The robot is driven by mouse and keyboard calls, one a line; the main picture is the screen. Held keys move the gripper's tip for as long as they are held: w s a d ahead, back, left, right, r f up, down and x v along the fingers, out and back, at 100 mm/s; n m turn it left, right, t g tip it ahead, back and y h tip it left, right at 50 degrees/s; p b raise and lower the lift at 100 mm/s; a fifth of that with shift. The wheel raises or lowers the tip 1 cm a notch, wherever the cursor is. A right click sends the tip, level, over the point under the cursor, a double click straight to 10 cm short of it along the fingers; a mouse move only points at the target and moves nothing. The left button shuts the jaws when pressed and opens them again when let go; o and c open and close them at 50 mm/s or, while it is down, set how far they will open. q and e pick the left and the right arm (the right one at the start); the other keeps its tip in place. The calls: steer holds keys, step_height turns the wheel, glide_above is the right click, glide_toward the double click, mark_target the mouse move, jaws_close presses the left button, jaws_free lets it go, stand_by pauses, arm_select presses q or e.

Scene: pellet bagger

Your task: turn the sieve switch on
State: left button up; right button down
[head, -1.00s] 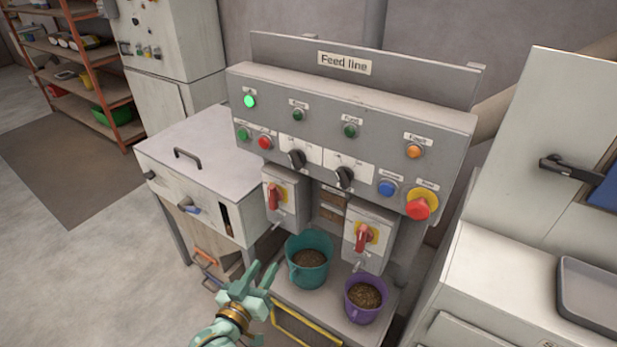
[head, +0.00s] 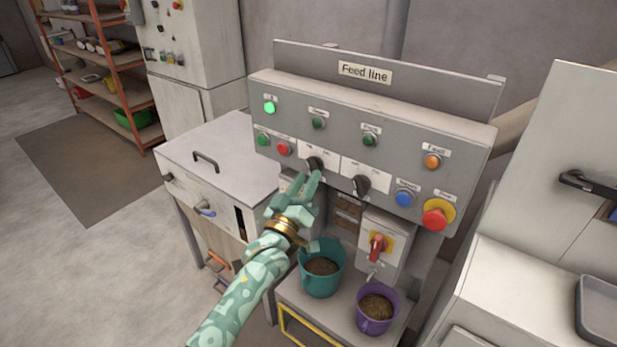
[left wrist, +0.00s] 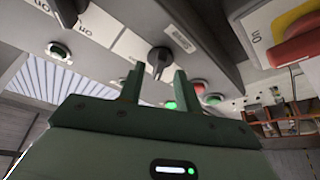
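Two black rotary switches sit on white plates on the grey panel: a left switch (head: 315,163) and a right switch (head: 361,185). In the left wrist view a black switch (left wrist: 158,60) shows just beyond and between the fingertips (left wrist: 156,78). The fingers are apart and empty, with no clear contact. My right gripper is out of view.
A lit green lamp (head: 270,108), a red button (head: 283,149), a blue button (head: 404,198) and a red emergency button (head: 435,214) share the panel. A red-handled isolator (head: 379,246) juts out below. A teal bucket (head: 320,280) and a purple bucket (head: 375,312) stand underneath.

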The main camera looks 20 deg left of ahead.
arm_select(q)
steer(key=shift+x, duration=0.85)
jaws_close()
steer(key=shift+f+m+h, duration=0.1)
steer(key=shift+m+h, duration=0.3)
steer(key=shift+m, duration=0.3)
steer(key=shift+w+a+m+g+h+b, duration=0.15)
steer(key=shift+m+g+h+b, duration=0.25)
steer(key=shift+m+h, duration=1.55)
steer(key=shift+a+m+g+h+b, duration=0.2)
steer(key=shift+m+g+h, duration=0.35)
steer(key=shift+m, duration=2.85)
steer(key=shift+w+a+m+g+h+b, duration=0.2)
steer(key=shift+m+g+h, duration=0.7)
steer(key=shift+m, duration=1.75)
steer(key=shift+s+t+h, duration=0.2)
steer(key=shift+t+h, duration=0.05)
steer(key=shift+h, duration=0.25)
